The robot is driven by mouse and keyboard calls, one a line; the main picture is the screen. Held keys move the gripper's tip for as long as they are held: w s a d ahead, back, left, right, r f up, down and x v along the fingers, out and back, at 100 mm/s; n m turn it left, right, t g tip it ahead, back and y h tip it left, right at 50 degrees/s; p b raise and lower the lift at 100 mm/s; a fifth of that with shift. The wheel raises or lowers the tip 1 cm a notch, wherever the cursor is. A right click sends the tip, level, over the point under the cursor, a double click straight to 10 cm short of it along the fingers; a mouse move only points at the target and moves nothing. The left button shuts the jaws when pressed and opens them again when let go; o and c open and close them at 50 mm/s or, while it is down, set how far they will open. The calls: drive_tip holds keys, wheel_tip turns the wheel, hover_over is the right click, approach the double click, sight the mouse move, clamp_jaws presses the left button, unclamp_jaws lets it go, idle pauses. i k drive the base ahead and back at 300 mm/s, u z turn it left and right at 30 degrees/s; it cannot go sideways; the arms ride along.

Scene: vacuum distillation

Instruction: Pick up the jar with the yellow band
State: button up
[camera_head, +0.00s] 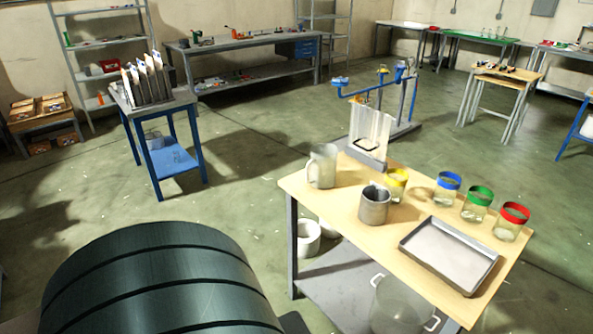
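A small glass jar with a yellow band (396,184) stands upright on the light wooden table (402,246). It is the leftmost of the banded jars, and a grey metal cup (375,205) stands close in front of it to the left, hiding a little of its lower left side. My gripper is not in this view. A large dark ribbed cylinder fills the lower left of the picture; I cannot tell what it is.
Jars with blue (447,188), green (477,203) and red (511,221) bands stand in a row to the right. A metal tray (448,255) lies in front of them. A pitcher (322,166) stands at the table's left end.

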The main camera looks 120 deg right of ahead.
sight(395, 179)
drive_tip(key=z, duration=4.95)
drive_tip(key=k, duration=0.65)
drive_tip(key=u, duration=0.55)
drive_tip(key=i, duration=0.65)
drive_tip(key=u, duration=0.7)
drive_tip(key=i, duration=1.05)
drive_tip(key=z, duration=0.75)
drive_tip(key=i, duration=0.75)
drive_tip(key=z, duration=0.85)
